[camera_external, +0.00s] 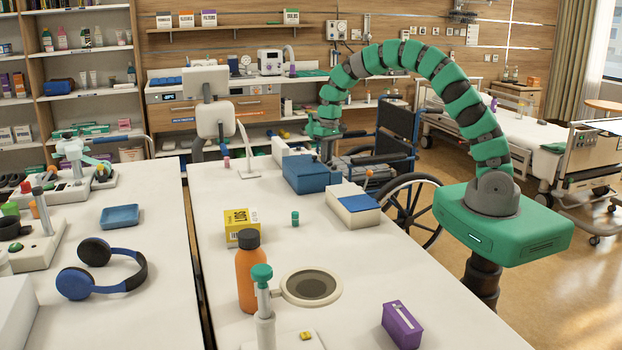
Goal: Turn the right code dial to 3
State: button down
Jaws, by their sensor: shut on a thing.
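My gripper (327,153) points down at the far right side of the blue box (304,175) on the middle table. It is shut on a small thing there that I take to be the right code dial. The fingers and the box hide that dial, so its number cannot be read. A second code dial cannot be made out.
A white box with a blue top (352,203) stands just in front of the blue box. A yellow box (241,228), orange bottle (249,275) and purple box (402,324) stand nearer. A wheelchair (398,140) is right of the table. The table's centre is mostly clear.

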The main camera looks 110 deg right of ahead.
jog(key=m+b, duration=0.1)
jog(key=m, duration=0.5)
jog(key=shift+a+f+m, duration=0.1)
jog(key=shift+a+m, duration=0.05)
jog(key=shift+m, duration=0.15)
jog(key=m+b, duration=0.1)
jog(key=m, duration=0.5)
jog(key=shift+a+h, duration=0.1)
jog(key=shift+h, duration=0.3)
jog(key=shift+m, duration=0.3)
jog(key=c, duration=1.6)
grip_release()
jog(key=shift+w, duration=0.1)
